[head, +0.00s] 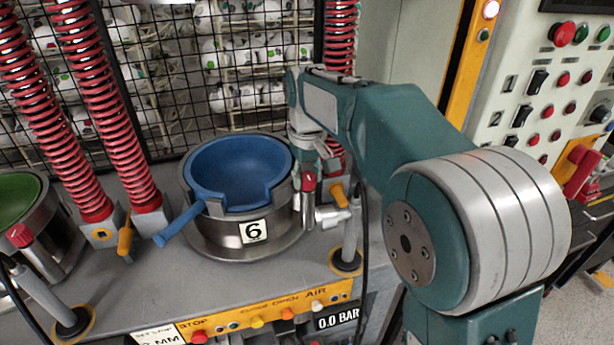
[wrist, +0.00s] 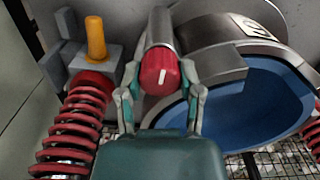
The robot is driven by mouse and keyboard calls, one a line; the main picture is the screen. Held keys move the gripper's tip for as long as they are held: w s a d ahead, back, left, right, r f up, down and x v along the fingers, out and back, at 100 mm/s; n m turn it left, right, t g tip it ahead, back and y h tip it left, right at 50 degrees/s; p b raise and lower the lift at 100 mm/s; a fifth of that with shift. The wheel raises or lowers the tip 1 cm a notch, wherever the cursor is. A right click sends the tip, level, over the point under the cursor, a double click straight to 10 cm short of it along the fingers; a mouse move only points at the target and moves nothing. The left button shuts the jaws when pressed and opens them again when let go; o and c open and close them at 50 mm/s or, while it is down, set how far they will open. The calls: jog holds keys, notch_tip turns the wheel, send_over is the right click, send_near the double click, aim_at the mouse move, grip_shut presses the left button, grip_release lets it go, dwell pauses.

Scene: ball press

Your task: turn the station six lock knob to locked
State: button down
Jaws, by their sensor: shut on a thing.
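The station six lock knob is red with a white line; in the wrist view the knob (wrist: 160,72) sits between the two fingers, at the end of a metal cylinder. In the head view the red knob (head: 308,183) shows just below my gripper (head: 316,168), at the right side of the station six pot (head: 285,222). My gripper (wrist: 162,88) is shut on the knob, one finger on each side. The white line runs nearly up and down in the wrist view. The pot has a blue inner bowl (head: 235,170) and a label "6".
Red springs (head: 110,110) stand left of the pot, and another (wrist: 75,130) is near the gripper. A yellow-orange lever (wrist: 96,40) is close by. A blue handle (head: 180,226) sticks out left. A button panel (head: 265,315) runs along the front, and a control cabinet (head: 490,120) stands right.

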aim_at(307, 176)
jog(key=shift+s+f, duration=0.1)
jog(key=shift+c, duration=1.3)
grip_release()
notch_tip(307, 176, up, 8)
jog(key=shift+f, duration=0.25)
jog(key=s+d+m+t, duration=0.3)
jog(key=s+d, duration=0.7)
jog(key=s, duration=0.3)
jog(key=s+d+f+m+t, duration=0.1)
jog(key=s+d+f, duration=0.1)
jog(key=s, duration=0.4)
jog(key=s+d+f+m+t, duration=0.1)
jog(key=s+d+f, duration=0.1)
jog(key=s+f, duration=0.3)
jog(key=shift+s+d+f+m+t, duration=0.3)
jog(key=shift+s+m, duration=0.1)
jog(key=shift+s, duration=0.25)
